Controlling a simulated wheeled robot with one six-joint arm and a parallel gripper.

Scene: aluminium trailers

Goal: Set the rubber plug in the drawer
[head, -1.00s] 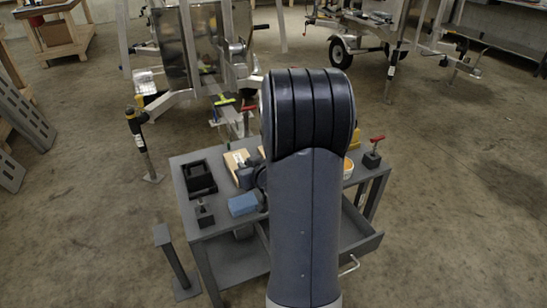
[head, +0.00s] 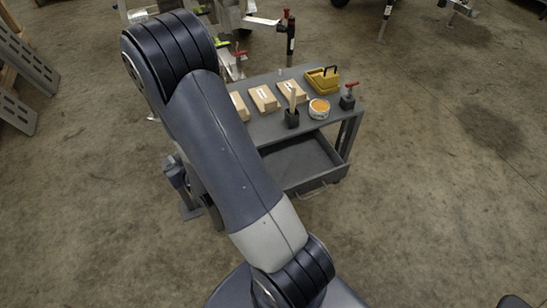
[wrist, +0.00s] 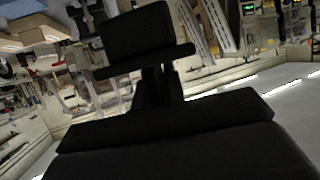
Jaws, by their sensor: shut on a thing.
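The drawer (head: 300,163) of the grey cart is pulled out and looks empty in the head view, with its handle (head: 311,191) at the front. In the wrist view my gripper (wrist: 155,75) is dark and shut on a black block, which I take to be the rubber plug (wrist: 138,32). Plug and jaws are both so dark that the contact is hard to make out. In the head view my arm hides the gripper and the plug, so their place relative to the drawer cannot be told.
The cart top (head: 273,128) carries cardboard boxes (head: 263,98), a yellow bin (head: 322,80), a dark holder with a wooden handle (head: 292,117), an orange-topped tub (head: 319,108) and a red-handled clamp (head: 347,99). My arm covers the cart's left side. The floor (head: 430,190) to the right is clear.

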